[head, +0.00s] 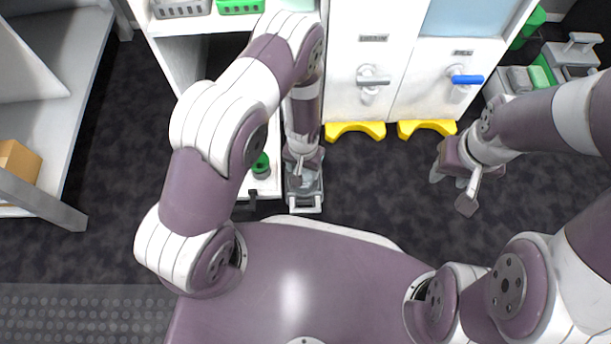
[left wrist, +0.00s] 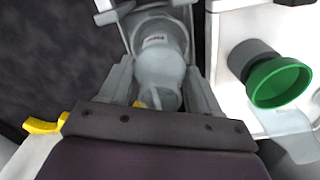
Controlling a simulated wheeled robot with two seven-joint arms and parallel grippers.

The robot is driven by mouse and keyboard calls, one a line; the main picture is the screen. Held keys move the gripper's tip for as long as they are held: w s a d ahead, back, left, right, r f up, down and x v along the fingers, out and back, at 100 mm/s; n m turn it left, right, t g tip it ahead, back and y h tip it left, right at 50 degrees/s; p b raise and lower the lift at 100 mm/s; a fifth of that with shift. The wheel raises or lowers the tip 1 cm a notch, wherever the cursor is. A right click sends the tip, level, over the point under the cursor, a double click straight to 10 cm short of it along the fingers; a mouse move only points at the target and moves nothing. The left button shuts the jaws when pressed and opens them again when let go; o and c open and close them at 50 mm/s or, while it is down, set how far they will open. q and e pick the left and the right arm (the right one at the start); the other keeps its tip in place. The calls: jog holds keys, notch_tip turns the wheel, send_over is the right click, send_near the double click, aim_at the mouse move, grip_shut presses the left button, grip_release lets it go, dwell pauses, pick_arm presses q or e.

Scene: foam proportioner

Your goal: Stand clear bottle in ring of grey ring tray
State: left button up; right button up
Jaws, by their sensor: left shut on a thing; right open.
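The clear bottle (left wrist: 158,65) is between the fingers of my left gripper (left wrist: 158,100) in the left wrist view; the gripper is shut on it. The bottle's far end lies within the outline of the grey ring tray (left wrist: 107,17), but I cannot tell whether it is seated in the ring or just above it. In the head view my left gripper (head: 303,178) is over the grey ring tray (head: 306,203), and hides most of the bottle. My right gripper (head: 452,190) is open and empty above the dark floor at the right.
A green-topped grey cup (head: 261,166) stands on a white surface left of the tray; it also shows in the left wrist view (left wrist: 278,82). White cabinet doors (head: 395,75) with a grey and a blue handle (head: 467,79) stand behind. Yellow feet (head: 355,131) stick out below.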

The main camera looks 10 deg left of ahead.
pick_arm(q)
notch_tip(320, 180, down, 4)
jog(key=shift+r+b, duration=0.2)
jog(key=shift+b, duration=0.75)
jog(key=shift+r, duration=0.2)
jog(key=shift+f, duration=0.3)
jog(key=o, duration=1)
jog(key=shift+o, duration=0.2)
pick_arm(e)
notch_tip(320, 180, down, 3)
jog(key=shift+r, duration=0.2)
